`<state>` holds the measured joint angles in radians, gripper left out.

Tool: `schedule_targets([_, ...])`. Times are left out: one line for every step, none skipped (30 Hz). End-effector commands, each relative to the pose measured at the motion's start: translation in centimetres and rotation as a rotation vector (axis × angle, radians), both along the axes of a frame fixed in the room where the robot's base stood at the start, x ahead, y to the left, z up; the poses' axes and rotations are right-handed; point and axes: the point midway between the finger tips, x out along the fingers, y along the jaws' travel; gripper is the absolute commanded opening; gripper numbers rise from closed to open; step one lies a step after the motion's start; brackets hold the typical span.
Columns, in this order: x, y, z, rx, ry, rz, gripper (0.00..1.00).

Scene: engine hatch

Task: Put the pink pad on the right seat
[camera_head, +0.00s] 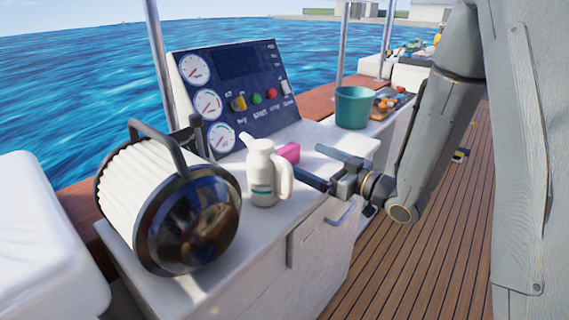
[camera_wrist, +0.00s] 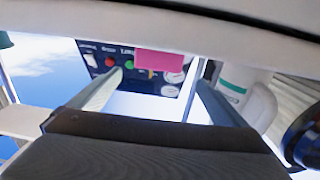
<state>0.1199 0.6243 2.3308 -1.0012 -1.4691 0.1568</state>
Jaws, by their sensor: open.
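The pink pad (camera_head: 289,152) lies on the white console counter, just behind and right of a white jug. My gripper (camera_head: 308,160) is open and points at the pad from the right, low over the counter. In the wrist view the pad (camera_wrist: 160,62) shows between and beyond my two open fingers (camera_wrist: 162,80); I see no contact. A white seat-like block (camera_head: 40,240) stands at the left edge, and another white block (camera_head: 410,76) is at the far back right. I cannot tell which is the right seat.
The white jug (camera_head: 262,175) stands close to my gripper, with a large filter (camera_head: 190,215) left of it. A gauge panel (camera_head: 235,95) rises behind. A teal bucket (camera_head: 352,107) and a tray of small items (camera_head: 390,102) are farther back. The wooden deck (camera_head: 400,270) is largely clear.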

Motion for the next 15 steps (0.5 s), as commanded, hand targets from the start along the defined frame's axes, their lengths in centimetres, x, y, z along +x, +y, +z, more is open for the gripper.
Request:
schedule_targets([0.3, 0.4, -0.1, -0.001, -0.001, 0.002, 0.97])
schedule_targets([0.5, 0.7, 0.0, 0.000, 0.000, 0.002, 0.97])
schedule_targets([0.7, 1.0, 0.0, 0.000, 0.000, 0.002, 0.97])
schedule_targets([0.9, 1.2, 0.0, 0.000, 0.000, 0.003, 0.97])
schedule_targets([1.1, 1.5, 0.0, 0.000, -0.001, 0.003, 0.97])
schedule_targets([1.4, 1.8, 0.0, 0.000, -0.001, 0.003, 0.97])
schedule_targets([1.6, 1.9, 0.0, 0.000, -0.001, 0.002, 0.97])
schedule_targets([1.8, 2.1, 0.0, 0.000, -0.001, 0.002, 0.97])
schedule_targets([2.1, 2.4, -0.1, 0.000, -0.001, 0.002, 0.97])
schedule_targets([2.4, 2.7, -0.2, -0.001, -0.001, 0.003, 0.97])
schedule_targets([2.7, 3.0, -0.3, -0.001, -0.001, 0.003, 0.97])
schedule_targets([3.2, 3.4, -0.4, 0.000, 0.000, 0.002, 0.97])
schedule_targets([3.5, 3.7, -0.5, -0.001, -0.001, 0.003, 0.97])
schedule_targets([3.9, 4.0, -0.5, 0.000, -0.001, 0.004, 0.97])
schedule_targets([4.2, 4.4, -0.5, 0.000, -0.001, 0.003, 0.97])
